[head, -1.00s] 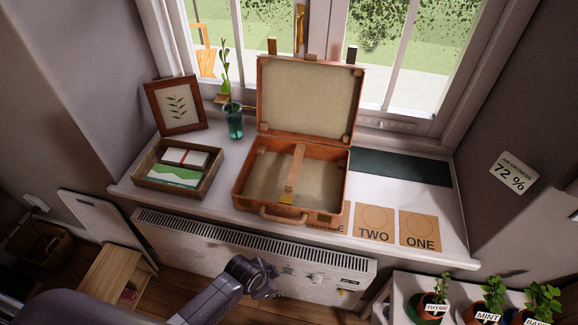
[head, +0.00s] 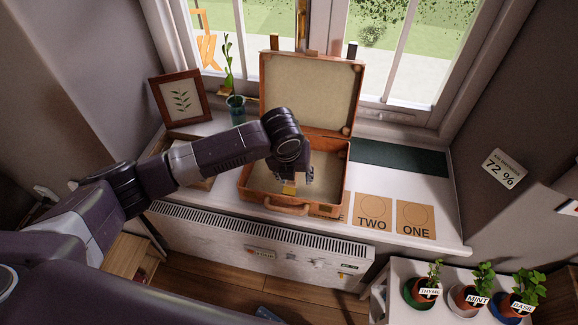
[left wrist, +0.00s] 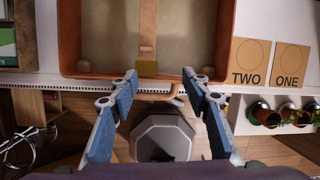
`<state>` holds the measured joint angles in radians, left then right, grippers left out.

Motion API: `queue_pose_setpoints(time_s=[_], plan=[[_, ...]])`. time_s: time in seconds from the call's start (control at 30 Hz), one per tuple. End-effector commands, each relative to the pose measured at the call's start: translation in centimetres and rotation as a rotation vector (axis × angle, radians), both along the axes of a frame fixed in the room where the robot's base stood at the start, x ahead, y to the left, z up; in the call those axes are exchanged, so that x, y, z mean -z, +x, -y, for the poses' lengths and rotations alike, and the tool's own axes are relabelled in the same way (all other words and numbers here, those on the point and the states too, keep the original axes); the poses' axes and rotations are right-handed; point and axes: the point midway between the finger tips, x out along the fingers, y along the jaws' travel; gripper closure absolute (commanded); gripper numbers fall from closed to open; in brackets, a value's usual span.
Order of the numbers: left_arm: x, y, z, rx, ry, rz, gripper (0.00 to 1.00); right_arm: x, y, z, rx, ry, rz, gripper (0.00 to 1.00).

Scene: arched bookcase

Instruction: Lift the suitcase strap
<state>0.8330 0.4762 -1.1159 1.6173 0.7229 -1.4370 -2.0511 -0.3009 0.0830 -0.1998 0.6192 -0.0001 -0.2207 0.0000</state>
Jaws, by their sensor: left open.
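The open brown suitcase (head: 286,207) stands on the windowsill with its lid (head: 312,92) upright. The tan strap (left wrist: 148,30) runs from back to front across its inside and ends in a yellow tip (left wrist: 147,69) near the front wall. In the head view my arm hides most of the strap, but the yellow tip (head: 289,189) shows. My left gripper (head: 296,182) is over the suitcase. In the left wrist view its two blue fingers (left wrist: 160,75) are spread wide, with the strap's tip between and beyond them. Nothing is between the pads. My right gripper is not in view.
A framed leaf picture (head: 181,98) and a plant in a glass (head: 236,108) stand at left. Cards marked TWO (head: 373,211) and ONE (head: 415,219) and a dark green mat (head: 400,158) lie at right. A radiator (head: 270,245) is below; potted herbs (head: 470,298) stand lower right.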

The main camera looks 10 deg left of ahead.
Motion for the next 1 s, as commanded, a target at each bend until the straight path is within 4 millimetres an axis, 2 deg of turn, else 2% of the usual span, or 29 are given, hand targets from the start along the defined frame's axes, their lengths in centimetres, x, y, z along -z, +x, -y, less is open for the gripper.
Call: queue_pose_setpoints(time_s=[0.1,0.27,0.8,1.0], plan=[[-0.8,1.3,-1.5,0.071,0.058,0.009,0.56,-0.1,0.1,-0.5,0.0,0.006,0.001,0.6],[-0.5,1.9,-2.1,0.106,0.082,0.008,0.56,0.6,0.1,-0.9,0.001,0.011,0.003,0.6],[5.7,3.6,-2.0,0.105,0.08,0.011,0.56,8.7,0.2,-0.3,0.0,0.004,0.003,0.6],[8.5,4.5,-2.0,0.104,0.081,0.008,0.56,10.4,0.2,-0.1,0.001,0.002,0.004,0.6]])
